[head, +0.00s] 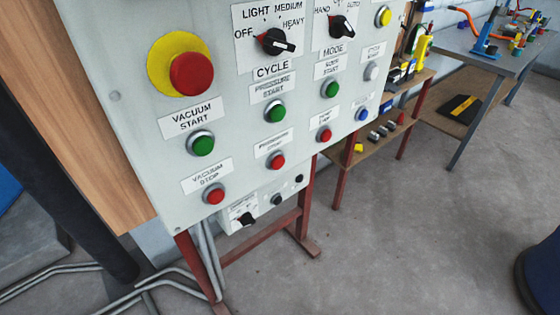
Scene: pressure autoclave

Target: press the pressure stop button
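The pressure stop button (277,161) is a small red round button in a metal ring on the light grey control panel (130,70). Its label sits just above it and is blurred but begins with "Pressure". The green pressure start button (275,112) is directly above it. The red vacuum stop button (215,196) is to its lower left, and another red button (325,135) is to its upper right. Nothing covers the pressure stop button. My gripper is not in view.
A large red emergency-style button (192,74) on a yellow disc and black rotary knobs (272,40) stick out above. A small switch box (262,205) hangs below the panel. A red metal stand (265,250) carries it. Open concrete floor (400,240) lies to the right.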

